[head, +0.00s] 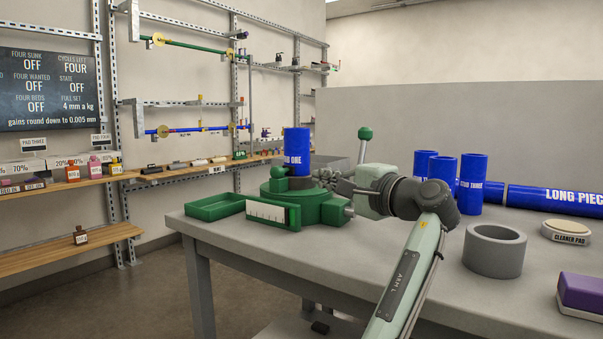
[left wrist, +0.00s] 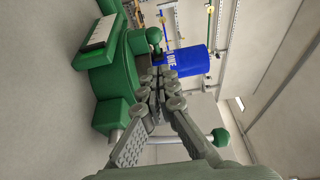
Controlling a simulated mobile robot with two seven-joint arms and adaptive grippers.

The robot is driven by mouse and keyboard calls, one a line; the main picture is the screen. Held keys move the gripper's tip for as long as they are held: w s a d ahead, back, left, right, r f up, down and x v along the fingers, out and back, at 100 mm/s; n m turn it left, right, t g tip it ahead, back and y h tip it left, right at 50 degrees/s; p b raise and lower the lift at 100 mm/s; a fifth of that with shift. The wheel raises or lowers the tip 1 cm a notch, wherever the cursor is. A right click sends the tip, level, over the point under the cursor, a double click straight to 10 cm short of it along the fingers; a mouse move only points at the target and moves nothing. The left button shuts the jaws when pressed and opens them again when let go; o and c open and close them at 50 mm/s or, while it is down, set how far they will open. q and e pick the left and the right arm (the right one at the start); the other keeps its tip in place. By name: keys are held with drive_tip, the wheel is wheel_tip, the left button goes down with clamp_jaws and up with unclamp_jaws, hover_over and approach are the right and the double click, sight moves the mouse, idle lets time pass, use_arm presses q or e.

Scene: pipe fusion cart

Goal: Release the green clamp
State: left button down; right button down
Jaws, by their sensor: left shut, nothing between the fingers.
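The green clamp (head: 318,205) stands on the grey bench, with a blue pipe piece (head: 297,150) labelled "ONE" upright in it. The clamp has a lever with a green knob (head: 365,133) rising at its right, and a smaller green knob (head: 280,172) beside the blue piece. My left gripper (head: 340,184) is shut and empty, at the right side of the clamp near the blue piece. In the left wrist view the shut fingers (left wrist: 156,88) overlap the clamp body (left wrist: 112,85); I cannot tell whether they touch it. The lever knob (left wrist: 220,137) is beside them. My right gripper is out of view.
A green tray (head: 215,207) lies left of the clamp. A grey ring (head: 494,252), a cleaner pad (head: 566,232), a purple block (head: 582,290) and blue pipe pieces (head: 472,182) stand to the right. A long blue pipe (head: 555,198) lies behind. The front bench middle is mostly clear.

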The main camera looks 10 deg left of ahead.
use_arm(q)
approach(285, 169)
drive_tip(key=x, duration=0.5)
drive_tip(key=shift+w+d+p, duration=0.1)
drive_tip(key=shift+w+p, duration=0.1)
drive_tip(key=shift+p, duration=0.1)
drive_tip(key=shift+x, duration=0.75)
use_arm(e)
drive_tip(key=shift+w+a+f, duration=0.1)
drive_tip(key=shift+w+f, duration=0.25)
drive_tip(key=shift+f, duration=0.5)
